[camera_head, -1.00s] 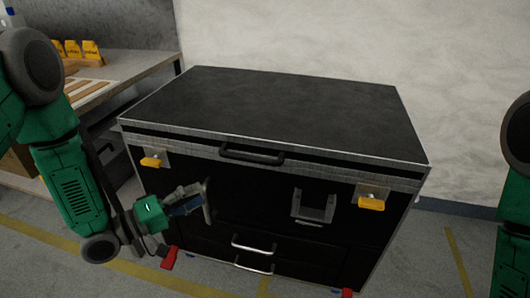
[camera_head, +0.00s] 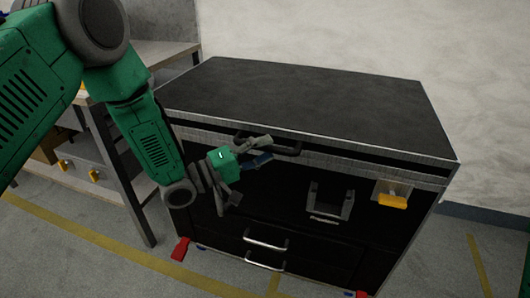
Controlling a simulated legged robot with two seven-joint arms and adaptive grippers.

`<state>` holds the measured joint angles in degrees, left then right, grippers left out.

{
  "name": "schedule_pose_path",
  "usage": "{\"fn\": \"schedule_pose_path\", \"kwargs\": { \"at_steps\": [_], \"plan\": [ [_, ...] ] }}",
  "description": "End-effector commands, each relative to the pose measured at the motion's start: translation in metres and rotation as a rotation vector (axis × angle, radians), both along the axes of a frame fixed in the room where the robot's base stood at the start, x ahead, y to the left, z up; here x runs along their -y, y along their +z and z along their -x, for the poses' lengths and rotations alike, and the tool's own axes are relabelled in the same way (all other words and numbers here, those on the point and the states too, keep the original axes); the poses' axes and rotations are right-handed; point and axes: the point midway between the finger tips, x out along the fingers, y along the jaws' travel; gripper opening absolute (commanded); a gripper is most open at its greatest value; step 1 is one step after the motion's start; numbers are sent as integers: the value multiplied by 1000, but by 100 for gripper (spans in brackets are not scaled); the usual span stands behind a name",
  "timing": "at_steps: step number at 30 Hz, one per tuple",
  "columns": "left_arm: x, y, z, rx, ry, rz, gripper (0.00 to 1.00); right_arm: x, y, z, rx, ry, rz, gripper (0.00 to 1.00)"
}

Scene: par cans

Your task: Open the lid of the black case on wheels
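The black case (camera_head: 300,100) stands on the floor with its flat lid down and metal trim along the edges. A dark lid handle (camera_head: 287,152) is on the upper front edge. My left gripper (camera_head: 262,152) is in front of the left part of this handle, with its fingers apart and nothing seen between them. The fingers overlap the handle in the picture; I cannot tell if they touch it. A yellow latch (camera_head: 392,200) shows at the front right; the left latch is hidden behind my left arm. My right gripper is not in view.
A grey bracket (camera_head: 330,201) and silver drawer handles (camera_head: 266,240) stick out from the case front. A red caster pedal (camera_head: 181,249) is at the lower left. A workbench (camera_head: 150,55) stands at left, and a pale wall (camera_head: 380,30) is behind.

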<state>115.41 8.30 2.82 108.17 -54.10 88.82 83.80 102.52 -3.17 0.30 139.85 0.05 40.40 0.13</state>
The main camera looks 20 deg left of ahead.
Motion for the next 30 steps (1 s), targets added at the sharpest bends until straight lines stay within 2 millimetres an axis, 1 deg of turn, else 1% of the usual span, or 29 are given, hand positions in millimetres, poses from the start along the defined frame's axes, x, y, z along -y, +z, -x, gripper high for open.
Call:
{"fn": "schedule_pose_path", "kwargs": {
  "at_steps": [1,3,10,11,12,13,14,23,30],
  "plan": [
    [3,0,-2,1,-2,-1,36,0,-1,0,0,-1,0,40],
    [4,1,-3,0,-1,0,36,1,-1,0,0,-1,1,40],
    [-1,0,-3,-1,0,6,36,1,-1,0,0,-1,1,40],
    [-1,0,-3,-1,1,7,32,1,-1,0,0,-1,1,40],
    [-2,0,-3,-1,0,8,18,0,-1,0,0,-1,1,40],
    [-2,0,-3,-1,0,8,8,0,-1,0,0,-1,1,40],
    [-1,0,-3,-1,1,7,0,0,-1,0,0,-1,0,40],
    [-1,2,-4,-8,4,1,0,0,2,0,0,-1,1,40],
    [1,20,-5,-28,0,4,0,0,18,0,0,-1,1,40]
  ]
}}
